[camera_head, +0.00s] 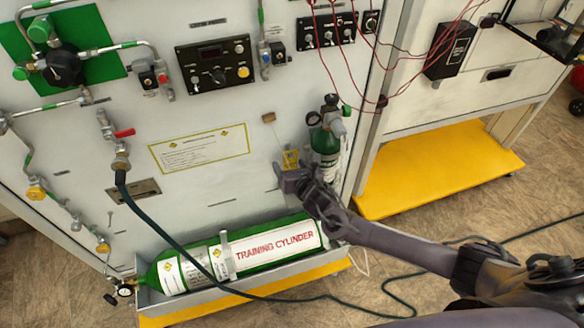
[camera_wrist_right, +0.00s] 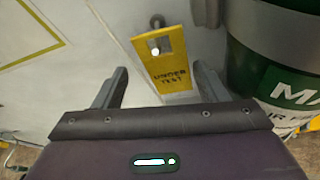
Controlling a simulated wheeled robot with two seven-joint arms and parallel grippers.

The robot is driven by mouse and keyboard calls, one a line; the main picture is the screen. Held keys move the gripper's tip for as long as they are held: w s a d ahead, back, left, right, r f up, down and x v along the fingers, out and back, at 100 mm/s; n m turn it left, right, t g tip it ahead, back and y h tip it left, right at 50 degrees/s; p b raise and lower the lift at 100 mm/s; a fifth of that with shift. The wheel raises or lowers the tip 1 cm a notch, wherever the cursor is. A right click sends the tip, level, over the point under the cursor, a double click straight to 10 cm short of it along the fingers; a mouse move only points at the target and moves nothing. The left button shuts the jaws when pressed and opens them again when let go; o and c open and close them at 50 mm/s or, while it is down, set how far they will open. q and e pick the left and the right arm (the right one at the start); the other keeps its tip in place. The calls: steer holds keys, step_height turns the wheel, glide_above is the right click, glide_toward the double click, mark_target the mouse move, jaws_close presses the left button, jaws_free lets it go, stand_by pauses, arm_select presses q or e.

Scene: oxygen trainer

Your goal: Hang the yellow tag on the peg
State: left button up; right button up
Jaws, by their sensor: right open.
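The yellow tag (camera_head: 291,160), marked "UNDER TEST", is upright against the white panel, left of the small green cylinder (camera_head: 325,147). In the right wrist view the tag (camera_wrist_right: 172,72) has a square hole near its top. The grey peg (camera_wrist_right: 157,21) shows at the tag's top and seems to run through that hole. My right gripper (camera_head: 290,176) is just below and in front of the tag. Its fingers (camera_wrist_right: 160,92) are open, one on each side of the tag, with gaps between. My left gripper is not in view.
The small green cylinder (camera_wrist_right: 280,75) is close to the right finger. A large training cylinder (camera_head: 275,243) lies in a tray below my right gripper. A dark hose (camera_head: 165,230) hangs to the left. The panel around the yellow-edged label (camera_head: 200,148) is flat.

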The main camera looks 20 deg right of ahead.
steer(key=s+a+r+m+g+b, duration=0.1)
steer(key=s+a+r+m+g, duration=0.15)
steer(key=s+m, duration=0.55)
steer(key=s+a+r+m+g, duration=0.2)
steer(key=s+a+m, duration=0.1)
steer(key=s+m, duration=0.5)
steer(key=s+d+r+m+g+h, duration=0.1)
steer(key=s+d+r+m+g, duration=0.2)
steer(key=s+m, duration=0.45)
steer(key=s+d+r+m+g, duration=0.1)
steer(key=s+d+m+g, duration=0.2)
steer(key=s+d+m, duration=0.35)
step_height(320, 180, down, 29)
steer(key=a+m+b, duration=0.1)
steer(key=m, duration=0.2)
steer(key=s+d+f+g+b, duration=0.1)
steer(key=s+d+f+g, duration=0.1)
steer(key=s+f, duration=1.9)
steer(key=shift+s+d+f+n+h, duration=0.15)
steer(key=shift+s+d+n+h, duration=0.15)
steer(key=shift+d, duration=0.4)
